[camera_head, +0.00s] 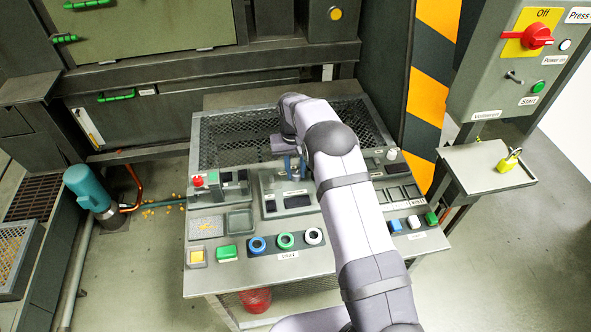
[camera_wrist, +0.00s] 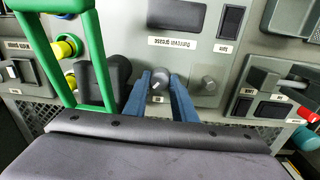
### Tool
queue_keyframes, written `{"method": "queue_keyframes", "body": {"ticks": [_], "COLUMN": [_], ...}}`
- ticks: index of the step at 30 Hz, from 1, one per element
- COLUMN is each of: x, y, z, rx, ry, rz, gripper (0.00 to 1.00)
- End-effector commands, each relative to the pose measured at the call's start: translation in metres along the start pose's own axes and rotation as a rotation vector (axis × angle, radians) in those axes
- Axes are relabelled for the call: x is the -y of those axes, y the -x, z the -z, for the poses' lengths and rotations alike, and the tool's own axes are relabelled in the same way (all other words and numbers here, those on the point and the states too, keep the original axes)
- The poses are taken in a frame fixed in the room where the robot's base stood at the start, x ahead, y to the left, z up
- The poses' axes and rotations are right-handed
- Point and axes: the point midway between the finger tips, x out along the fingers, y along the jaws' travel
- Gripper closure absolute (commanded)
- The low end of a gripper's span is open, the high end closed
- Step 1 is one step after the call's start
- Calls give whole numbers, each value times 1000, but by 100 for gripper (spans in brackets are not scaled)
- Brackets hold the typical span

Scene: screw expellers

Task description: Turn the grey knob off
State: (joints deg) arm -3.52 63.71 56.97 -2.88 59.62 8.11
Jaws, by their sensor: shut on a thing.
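A small grey knob (camera_wrist: 158,76) with a light mark sits on the grey panel, between the blue fingertips of my gripper (camera_wrist: 159,84) in the wrist view. The fingers are shut on it from both sides. A small label is just below the knob, too small to read. In the head view my gripper (camera_head: 290,167) is a small blue shape over the console, largely hidden by my arm, and the knob cannot be made out there.
Another grey knob (camera_wrist: 209,84) stands to the right. A switch (camera_wrist: 232,20) is at the upper right and a dark knob-like part (camera_wrist: 100,80) at the left. A green bar frame crosses the left side. The console (camera_head: 212,278) carries several coloured buttons.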

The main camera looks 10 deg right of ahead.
Motion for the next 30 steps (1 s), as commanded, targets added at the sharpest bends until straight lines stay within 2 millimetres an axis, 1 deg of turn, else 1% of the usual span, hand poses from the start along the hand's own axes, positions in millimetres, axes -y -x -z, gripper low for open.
{"method": "queue_keyframes", "body": {"ticks": [8,21,30], "x": [0,0,0], "y": [0,0,1], "z": [0,0,0], "rx": [-4,-19,-27], "ry": [94,418,586], "rz": [-1,-1,-1], "gripper": [98,98,98]}}
